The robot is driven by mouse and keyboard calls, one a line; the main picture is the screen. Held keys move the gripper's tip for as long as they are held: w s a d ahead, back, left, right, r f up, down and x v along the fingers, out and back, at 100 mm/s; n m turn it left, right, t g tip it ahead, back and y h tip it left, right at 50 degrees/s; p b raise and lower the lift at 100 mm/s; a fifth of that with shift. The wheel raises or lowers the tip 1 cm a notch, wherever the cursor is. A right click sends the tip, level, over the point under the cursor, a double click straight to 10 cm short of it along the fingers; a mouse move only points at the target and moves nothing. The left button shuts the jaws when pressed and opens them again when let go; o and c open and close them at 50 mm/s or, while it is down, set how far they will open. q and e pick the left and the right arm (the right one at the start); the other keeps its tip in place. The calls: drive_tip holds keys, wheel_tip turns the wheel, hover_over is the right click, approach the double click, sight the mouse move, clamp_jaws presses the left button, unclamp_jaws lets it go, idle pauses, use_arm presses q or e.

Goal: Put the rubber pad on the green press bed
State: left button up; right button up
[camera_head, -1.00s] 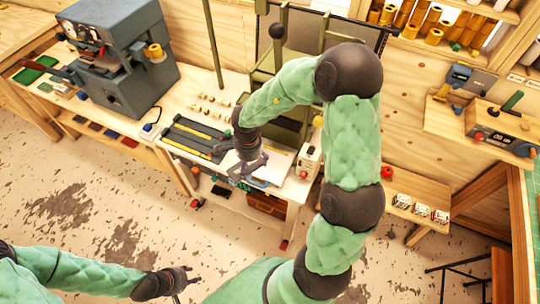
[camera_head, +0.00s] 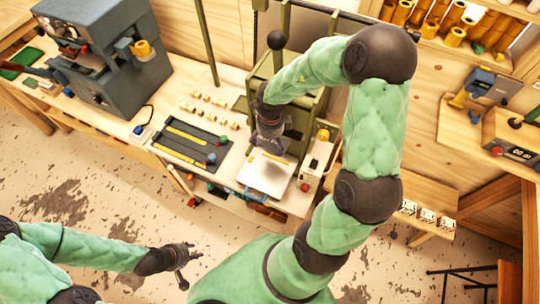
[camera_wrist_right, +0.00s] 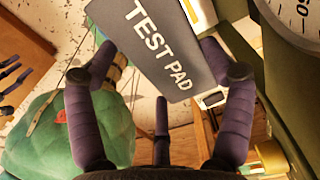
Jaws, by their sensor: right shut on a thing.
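The rubber pad (camera_wrist_right: 165,48) is a flat dark grey slab lettered "TEST PAD" in the right wrist view. My right gripper (camera_wrist_right: 158,58) is shut on it, with fingers at its two sides. In the head view the right gripper (camera_head: 270,143) is at the front of the green press (camera_head: 312,104), above the bench. The press's green frame (camera_wrist_right: 250,55) and a round gauge (camera_wrist_right: 296,18) are close on the right in the wrist view. The press bed is largely hidden by my arm and gripper. My left gripper (camera_head: 188,266) is open and empty, low over the floor.
A white sheet (camera_head: 266,180) lies in front of the press. A small pale box with a red knob (camera_head: 318,160) stands on its right. A dark tray with yellow strips (camera_head: 190,145) is on the left, beyond it a large grey machine (camera_head: 105,60).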

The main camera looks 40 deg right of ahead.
drive_tip(key=b, duration=0.5)
hover_over(270, 170)
wheel_tip(270, 170, down, 13)
drive_tip(key=shift+d+f, duration=0.1)
drive_tip(key=shift+f+b, duration=0.8)
drive_tip(key=shift+f, duration=1.45)
drive_tip(key=shift+r, duration=0.1)
drive_tip(key=o, duration=1.1)
drive_tip(key=shift+f, duration=0.2)
wheel_tip(270, 170, up, 12)
drive_tip(key=p, duration=0.5)
drive_tip(key=shift+r, duration=0.2)
